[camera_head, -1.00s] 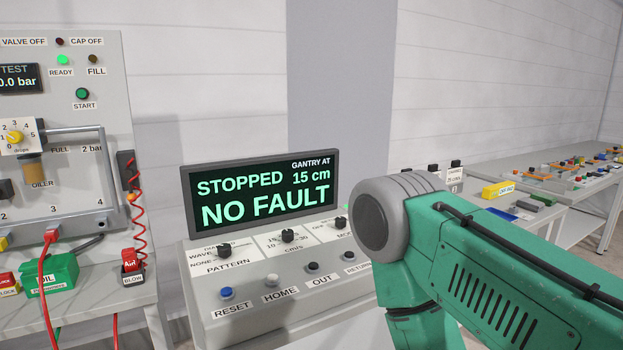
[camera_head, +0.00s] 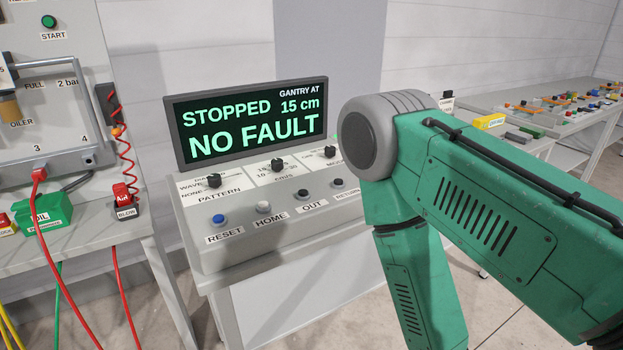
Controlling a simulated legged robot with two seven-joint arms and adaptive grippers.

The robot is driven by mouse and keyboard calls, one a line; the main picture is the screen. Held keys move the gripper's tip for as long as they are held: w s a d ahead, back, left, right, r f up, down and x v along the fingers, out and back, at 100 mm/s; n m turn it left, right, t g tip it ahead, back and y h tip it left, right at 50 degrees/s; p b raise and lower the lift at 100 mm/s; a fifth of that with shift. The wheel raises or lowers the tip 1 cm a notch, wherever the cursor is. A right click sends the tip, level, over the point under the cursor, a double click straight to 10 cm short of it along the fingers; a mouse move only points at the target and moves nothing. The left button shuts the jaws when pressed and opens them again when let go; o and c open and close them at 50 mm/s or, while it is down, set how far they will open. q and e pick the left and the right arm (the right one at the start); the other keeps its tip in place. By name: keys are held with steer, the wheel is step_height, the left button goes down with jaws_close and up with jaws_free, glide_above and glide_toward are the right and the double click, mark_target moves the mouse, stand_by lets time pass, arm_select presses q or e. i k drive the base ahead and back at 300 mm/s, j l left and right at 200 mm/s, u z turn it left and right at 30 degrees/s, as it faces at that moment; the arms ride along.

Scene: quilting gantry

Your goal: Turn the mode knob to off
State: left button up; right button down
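The mode knob (camera_head: 330,152) is a small black knob at the right end of the upper row on the grey control panel (camera_head: 215,258). Its MODE label is partly cut off by my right arm, and its setting is too small to read. To its left are the cm/s knob (camera_head: 278,165) and the pattern knob (camera_head: 214,181). The display (camera_head: 250,122) above reads STOPPED, GANTRY AT 15 cm, NO FAULT. My green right arm crosses the right side, with its elbow beside the panel. Neither gripper is in view.
Reset (camera_head: 219,219), home (camera_head: 263,207), out (camera_head: 303,194) and return (camera_head: 338,183) buttons line the panel's front. An air and oil station (camera_head: 60,110) with hoses stands at left. Benches with small parts (camera_head: 565,110) recede at right.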

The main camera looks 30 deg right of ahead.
mark_target(330, 151)
steer(key=l+z, duration=0.15)
steer(key=l, duration=0.3)
steer(key=i+l+z, duration=0.15)
steer(key=l, duration=0.25)
steer(key=i+l+z, duration=0.15)
steer(key=l, duration=0.25)
steer(key=l+z, duration=0.15)
steer(key=l, duration=0.25)
steer(key=i, duration=0.05)
